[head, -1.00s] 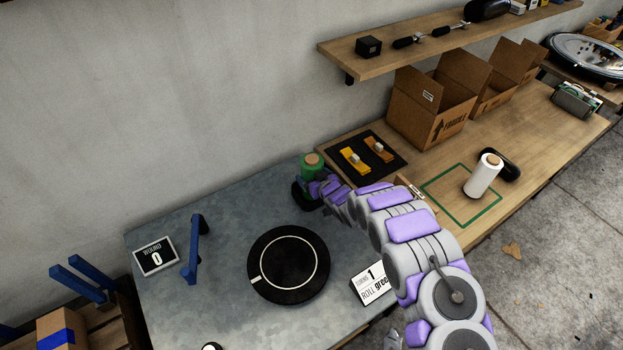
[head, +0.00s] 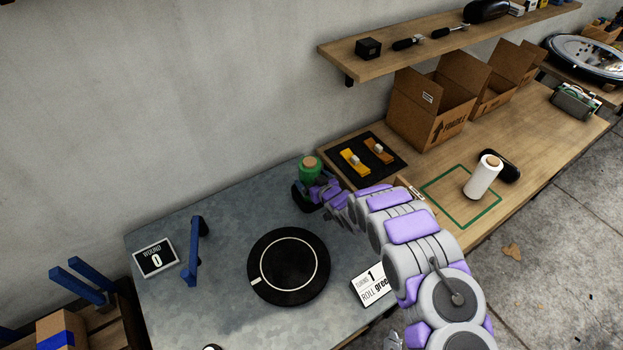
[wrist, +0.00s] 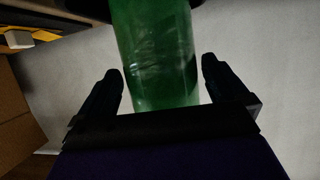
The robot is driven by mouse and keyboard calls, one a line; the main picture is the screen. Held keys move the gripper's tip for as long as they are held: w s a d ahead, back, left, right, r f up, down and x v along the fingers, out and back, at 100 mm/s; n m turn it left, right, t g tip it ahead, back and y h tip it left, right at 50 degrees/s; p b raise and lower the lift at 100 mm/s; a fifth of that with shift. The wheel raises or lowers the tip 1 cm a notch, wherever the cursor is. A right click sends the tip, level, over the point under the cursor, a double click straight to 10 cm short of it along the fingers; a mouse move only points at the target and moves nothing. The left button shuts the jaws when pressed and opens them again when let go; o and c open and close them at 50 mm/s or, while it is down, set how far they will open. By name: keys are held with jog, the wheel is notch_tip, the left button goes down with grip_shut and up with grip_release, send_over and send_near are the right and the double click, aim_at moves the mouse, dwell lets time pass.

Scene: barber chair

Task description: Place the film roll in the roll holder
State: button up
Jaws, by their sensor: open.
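The green film roll (head: 311,172) stands upright at the back right of the grey metal table, by the wooden bench. My gripper (head: 305,190) is at the roll, its jaws open. In the wrist view the green roll (wrist: 157,60) lies between the two open fingers of my gripper (wrist: 165,85), with a gap on each side. A blue upright bracket (head: 195,250), possibly the roll holder, stands at the left of the table.
A black turntable (head: 288,266) lies mid-table. A "WOUND 0" sign (head: 156,257) and a "TURNS 1, ROLL green" card (head: 372,287) stand on the table. On the bench are a white roll (head: 484,177), a black tool mat (head: 384,170) and cardboard boxes (head: 430,110).

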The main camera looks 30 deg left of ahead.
jog(key=p+v, duration=0.1)
jog(key=v, duration=0.9)
jog(key=shift+d+r, duration=0.2)
jog(key=w+d+r+m+t+h, duration=0.1)
jog(key=w+d+r+m+h, duration=0.15)
jog(key=d+r, duration=0.45)
jog(key=w+d+r+m+h, duration=0.1)
jog(key=w+d+r+h, duration=0.2)
jog(key=d, duration=0.9)
jog(key=w+d+r+m+t+h, duration=0.1)
jog(key=w+d+r+m+h, duration=0.1)
jog(key=d+r+h, duration=0.5)
jog(key=s+d+r+m+g, duration=0.2)
jog(key=s+d+r, duration=0.1)
jog(key=s+d, duration=0.3)
jog(key=s+d+r+m+g, duration=0.1)
jog(key=s+d+r, duration=0.25)
jog(key=d, duration=0.45)
jog(key=s+d+r+m+g, duration=0.1)
jog(key=s+r+g, duration=0.1)
jog(key=s, duration=1)
jog(key=s+r+m+g, duration=0.1)
jog(key=s+r+g, duration=0.1)
jog(key=s, duration=1.1)
jog(key=s+d+r+m+g, duration=0.1)
jog(key=s+r+g, duration=0.2)
jog(key=s, duration=0.9)
jog(key=shift+s+d+g+y, duration=0.15)
jog(key=shift+d+g+y, duration=0.15)
jog(key=shift+g+y, duration=0.2)
